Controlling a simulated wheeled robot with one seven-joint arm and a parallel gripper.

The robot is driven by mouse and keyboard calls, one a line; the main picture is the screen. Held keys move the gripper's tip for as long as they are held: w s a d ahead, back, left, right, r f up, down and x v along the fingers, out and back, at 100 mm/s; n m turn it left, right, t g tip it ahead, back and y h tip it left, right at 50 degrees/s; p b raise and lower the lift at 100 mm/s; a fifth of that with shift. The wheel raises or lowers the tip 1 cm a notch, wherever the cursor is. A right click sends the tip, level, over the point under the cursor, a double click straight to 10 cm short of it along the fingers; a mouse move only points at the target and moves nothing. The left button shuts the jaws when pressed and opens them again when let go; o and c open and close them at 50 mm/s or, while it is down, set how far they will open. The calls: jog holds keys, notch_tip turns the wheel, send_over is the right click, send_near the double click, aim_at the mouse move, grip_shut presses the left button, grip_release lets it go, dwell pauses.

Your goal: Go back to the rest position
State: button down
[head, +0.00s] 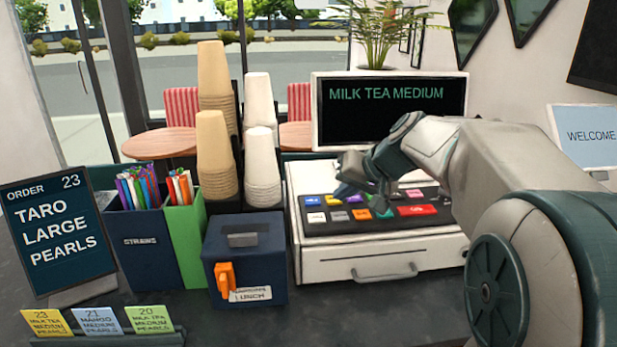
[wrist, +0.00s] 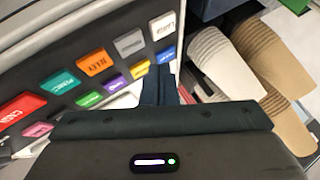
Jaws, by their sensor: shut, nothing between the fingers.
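My gripper (head: 378,208) is above the key panel (head: 340,229) of the white register, with its fingers pointing down towards the coloured keys. Its fingers are shut and nothing shows between them. In the wrist view the dark fingers (wrist: 164,88) show beside the key rows, partly hidden by the gripper body. I cannot tell whether the fingertips touch a key. The screen (head: 392,110) behind the register reads "MILK TEA MEDIUM". My arm comes in from the right and covers the register's right side.
Left of the register stand a navy box (head: 243,260), cup stacks (head: 216,155), a straws holder (head: 145,247) and a green holder (head: 186,240). An order sign (head: 58,232) reads "TARO LARGE PEARLS". Ticket cards (head: 98,321) stand at the front left. A plant (head: 377,35) rises behind the screen.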

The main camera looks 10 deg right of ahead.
jog(key=s+f+g+h, duration=0.1)
jog(key=s+f, duration=0.3)
jog(key=s, duration=0.4)
jog(key=s+f+n+g+h, duration=0.1)
jog(key=s+f+h, duration=0.1)
jog(key=s+f, duration=0.3)
jog(key=s+f+g+h, duration=0.2)
jog(key=s+f, duration=0.2)
jog(key=s, duration=0.8)
jog(key=shift+f+n, duration=0.15)
jog(key=shift+n, duration=0.25)
